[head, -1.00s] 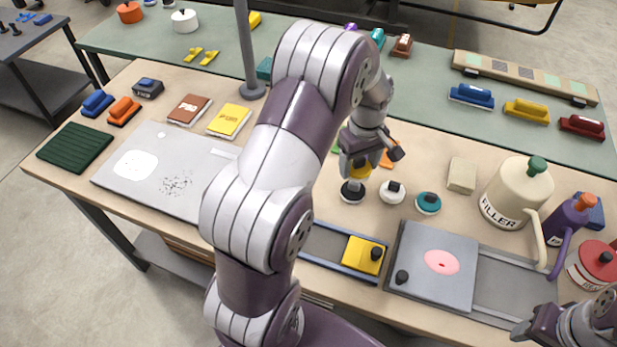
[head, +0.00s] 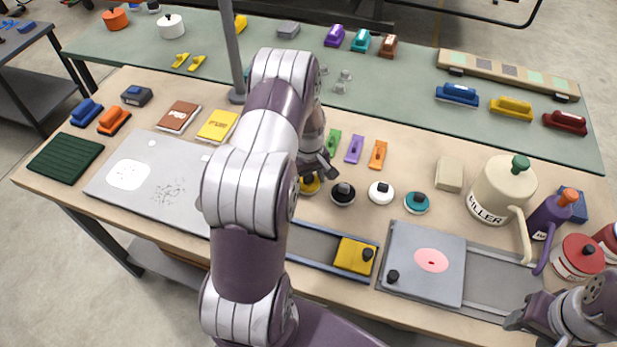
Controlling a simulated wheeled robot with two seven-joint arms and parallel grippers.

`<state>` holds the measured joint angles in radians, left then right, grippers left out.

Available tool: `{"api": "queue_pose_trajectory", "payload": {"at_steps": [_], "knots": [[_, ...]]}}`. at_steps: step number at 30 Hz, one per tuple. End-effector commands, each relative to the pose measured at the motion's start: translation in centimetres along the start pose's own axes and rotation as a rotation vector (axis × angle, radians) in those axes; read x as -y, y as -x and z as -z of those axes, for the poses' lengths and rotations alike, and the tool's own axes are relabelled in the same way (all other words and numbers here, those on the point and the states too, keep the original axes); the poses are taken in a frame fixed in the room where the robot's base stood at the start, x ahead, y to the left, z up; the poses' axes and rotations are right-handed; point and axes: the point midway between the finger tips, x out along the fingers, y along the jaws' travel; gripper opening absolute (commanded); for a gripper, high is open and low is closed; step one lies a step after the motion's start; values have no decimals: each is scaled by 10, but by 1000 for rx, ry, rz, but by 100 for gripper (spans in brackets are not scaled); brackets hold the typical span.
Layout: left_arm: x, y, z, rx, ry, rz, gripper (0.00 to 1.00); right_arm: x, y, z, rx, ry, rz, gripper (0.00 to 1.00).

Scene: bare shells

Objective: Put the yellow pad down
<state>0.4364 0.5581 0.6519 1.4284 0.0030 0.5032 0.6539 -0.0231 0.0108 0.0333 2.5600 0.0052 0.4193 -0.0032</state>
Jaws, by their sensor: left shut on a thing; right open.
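The yellow pad (head: 311,187) is a small round pad, partly hidden under my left gripper (head: 314,174). My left gripper is shut on it, at the left end of a row of round pads. I cannot tell whether the pad touches the wooden table top. To its right stand a black pad (head: 343,194), a white pad (head: 380,192) and a teal pad (head: 416,202). My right gripper (head: 516,318) is open and empty at the lower right, near the table's front edge.
Green, purple and orange tools (head: 354,150) lie behind the pads. In front are a rail with a yellow block (head: 355,256) and a grey plate (head: 425,280) with a pink patch. A filler jug (head: 498,190) stands to the right. My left arm hides the table left of the pad.

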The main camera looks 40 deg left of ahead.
Motion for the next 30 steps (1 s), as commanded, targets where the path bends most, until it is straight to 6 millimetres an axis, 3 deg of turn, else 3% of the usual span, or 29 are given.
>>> {"api": "queue_pose_trajectory", "payload": {"at_steps": [1, 2, 4, 12, 16, 24, 30], "knots": [[0, -3, 0, 0, 0, 0, 38, 0, -2, 0, 0, 0, 0, 53], [0, -3, 0, 0, 0, 0, 70, 0, -2, 0, 0, 0, 0, 53], [0, -2, 0, 0, 0, 0, 92, 0, -1, 0, 0, 0, 0, 53], [0, -1, 0, 0, 0, 0, 92, 0, -1, 0, 0, 0, 0, 53], [-1, 11, 1, -2, 0, -1, 92, 0, -2, 0, 0, 0, 0, 53], [-1, 81, 1, -4, 0, -3, 92, 0, -13, -2, 0, 0, 0, 53], [0, 115, 0, -1, -1, -1, 92, 0, -16, -2, 0, 0, 0, 53]]}}
